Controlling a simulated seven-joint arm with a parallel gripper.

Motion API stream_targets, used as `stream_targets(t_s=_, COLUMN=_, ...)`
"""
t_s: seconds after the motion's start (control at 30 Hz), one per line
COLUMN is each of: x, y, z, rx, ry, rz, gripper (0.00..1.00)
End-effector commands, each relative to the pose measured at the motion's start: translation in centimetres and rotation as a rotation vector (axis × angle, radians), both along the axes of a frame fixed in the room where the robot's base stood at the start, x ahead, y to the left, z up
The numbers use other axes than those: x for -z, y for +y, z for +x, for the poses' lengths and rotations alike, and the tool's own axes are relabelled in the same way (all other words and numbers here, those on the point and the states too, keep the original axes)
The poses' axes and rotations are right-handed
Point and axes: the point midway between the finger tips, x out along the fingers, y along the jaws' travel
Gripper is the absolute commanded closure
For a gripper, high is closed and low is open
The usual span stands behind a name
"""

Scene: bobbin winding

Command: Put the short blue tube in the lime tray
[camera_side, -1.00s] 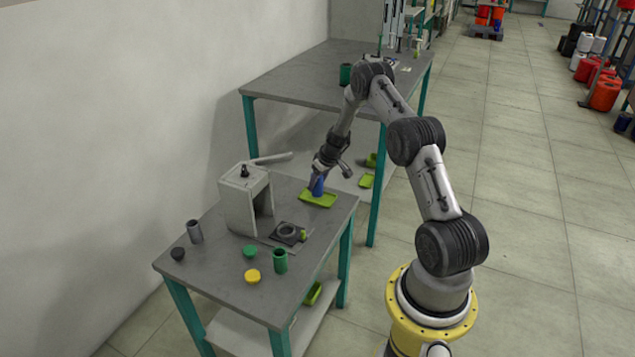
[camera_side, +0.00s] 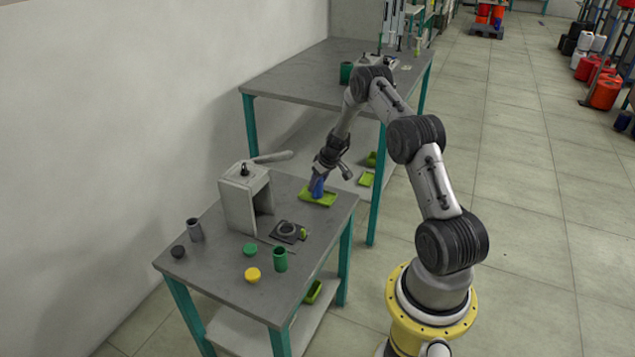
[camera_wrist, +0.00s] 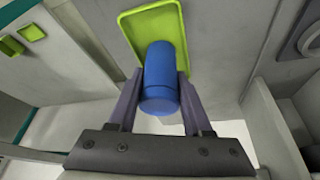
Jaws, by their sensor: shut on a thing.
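The short blue tube (camera_side: 316,188) is between the fingers of my gripper (camera_side: 316,182), over the lime tray (camera_side: 326,201) on the near table. In the wrist view the blue tube (camera_wrist: 161,75) sits between the two fingers of my gripper (camera_wrist: 160,95), which is shut on it. The lime tray (camera_wrist: 133,32) lies behind the tube there, and the tube hides part of it. The tube's lower end is at or just above the tray floor; I cannot tell whether it touches.
Left of the tray stand a grey box-shaped machine (camera_side: 238,205) and a dark ring fixture (camera_side: 288,231). A green tube (camera_side: 280,260), a green cap (camera_side: 250,249), a yellow cap (camera_side: 252,275) and a grey tube (camera_side: 194,230) stand on the table's front half.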

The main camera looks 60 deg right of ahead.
Motion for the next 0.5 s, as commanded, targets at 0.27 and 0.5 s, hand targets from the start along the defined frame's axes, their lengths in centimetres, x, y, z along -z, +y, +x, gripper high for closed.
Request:
stream_targets(t_s=0.27, x=0.21, y=-0.01, z=0.01, rx=0.0, ry=0.0, rz=0.0, gripper=1.0)
stream_targets(t_s=0.5, x=0.2, y=-0.01, z=0.0, rx=0.0, ry=0.0, rz=0.0, gripper=0.34)
